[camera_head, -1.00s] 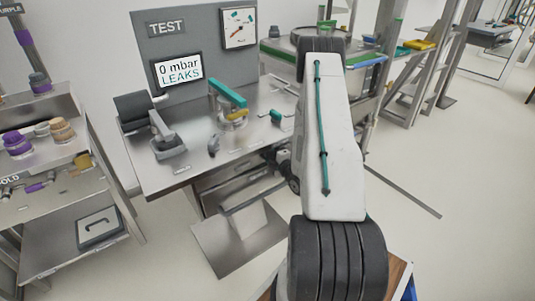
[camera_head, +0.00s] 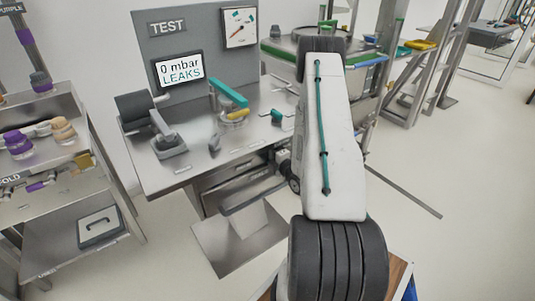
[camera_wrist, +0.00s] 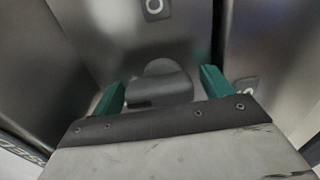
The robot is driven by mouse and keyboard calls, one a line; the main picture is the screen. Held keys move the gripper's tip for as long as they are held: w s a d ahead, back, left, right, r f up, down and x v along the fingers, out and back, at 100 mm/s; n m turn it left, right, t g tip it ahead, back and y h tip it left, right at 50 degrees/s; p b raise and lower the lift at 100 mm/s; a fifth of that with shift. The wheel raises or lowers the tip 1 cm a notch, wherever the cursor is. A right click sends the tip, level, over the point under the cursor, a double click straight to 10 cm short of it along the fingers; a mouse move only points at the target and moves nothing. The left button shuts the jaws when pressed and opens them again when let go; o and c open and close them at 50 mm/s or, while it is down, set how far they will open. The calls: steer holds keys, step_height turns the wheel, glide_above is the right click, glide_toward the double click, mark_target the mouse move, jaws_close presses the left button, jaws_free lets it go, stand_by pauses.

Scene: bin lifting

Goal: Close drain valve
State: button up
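In the wrist view, my gripper (camera_wrist: 160,90) has its two green fingers spread apart. A dark grey rounded knob or handle (camera_wrist: 158,84), possibly the drain valve, sits between them. Its left edge is close to the left finger, and a gap shows on the right. I cannot tell whether the left finger touches it. In the head view, my arm hides the fingers. My dark wrist part shows beside the front of the steel test bench (camera_head: 165,180), below its top. No label names the valve.
A display (camera_head: 179,69) reads "0 mbar LEAKS", beside a gauge (camera_head: 238,28). A teal bar (camera_head: 228,93), yellow part (camera_head: 237,114) and small grey lever (camera_head: 214,144) are on the bench. A shelf cart (camera_head: 75,190) stands left. Floor at right is mostly clear.

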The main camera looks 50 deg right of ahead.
steer(key=v, duration=0.7)
steer(key=shift+s, duration=0.4)
stand_by(0.3)
